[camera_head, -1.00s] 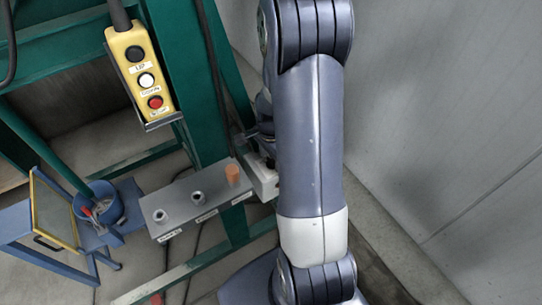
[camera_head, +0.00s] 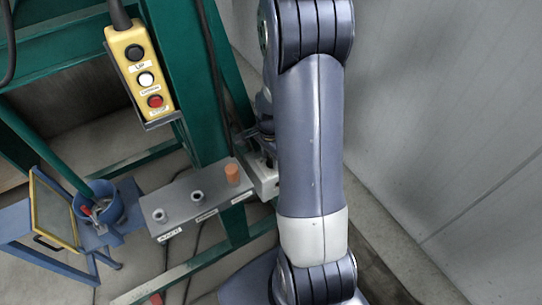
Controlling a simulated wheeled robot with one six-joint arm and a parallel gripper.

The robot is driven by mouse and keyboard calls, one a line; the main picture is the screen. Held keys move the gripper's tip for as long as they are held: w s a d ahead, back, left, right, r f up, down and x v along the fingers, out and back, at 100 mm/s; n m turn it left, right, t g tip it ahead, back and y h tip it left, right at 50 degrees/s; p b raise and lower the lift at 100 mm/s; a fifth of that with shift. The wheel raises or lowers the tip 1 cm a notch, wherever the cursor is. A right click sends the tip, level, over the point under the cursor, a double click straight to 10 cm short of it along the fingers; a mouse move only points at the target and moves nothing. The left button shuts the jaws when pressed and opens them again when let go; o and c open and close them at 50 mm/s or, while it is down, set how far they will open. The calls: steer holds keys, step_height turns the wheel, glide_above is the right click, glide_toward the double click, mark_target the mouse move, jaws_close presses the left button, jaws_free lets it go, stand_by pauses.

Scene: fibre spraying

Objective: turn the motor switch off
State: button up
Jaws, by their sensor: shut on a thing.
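A pale switch box (camera_head: 265,182), which looks like the motor switch, sits at the right end of the grey metal shelf, beside the green post. My arm covers its right side. My gripper (camera_head: 264,147) shows only in part at the left edge of my arm, just above this box. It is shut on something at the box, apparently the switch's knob. The fingertips and the knob are largely hidden, so the knob's position cannot be read.
The grey shelf (camera_head: 180,205) holds two metal sockets and an orange plug (camera_head: 232,173) close left of the box. A yellow pendant (camera_head: 140,70) with black, white and red buttons hangs on the green frame (camera_head: 188,70). A blue stand with a blue pot (camera_head: 98,207) is at left.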

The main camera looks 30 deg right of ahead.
mark_target(271, 160)
steer(key=shift+n+b, duration=1.15)
steer(key=shift+n, duration=1.55)
steer(key=o, duration=1)
steer(key=shift+s, duration=0.1)
step_height(271, 160, up, 11)
steer(key=shift+f+b, duration=0.1)
steer(key=shift+b, duration=0.2)
step_height(271, 160, down, 11)
steer(key=shift+r+p, duration=0.1)
steer(key=shift+p, duration=0.2)
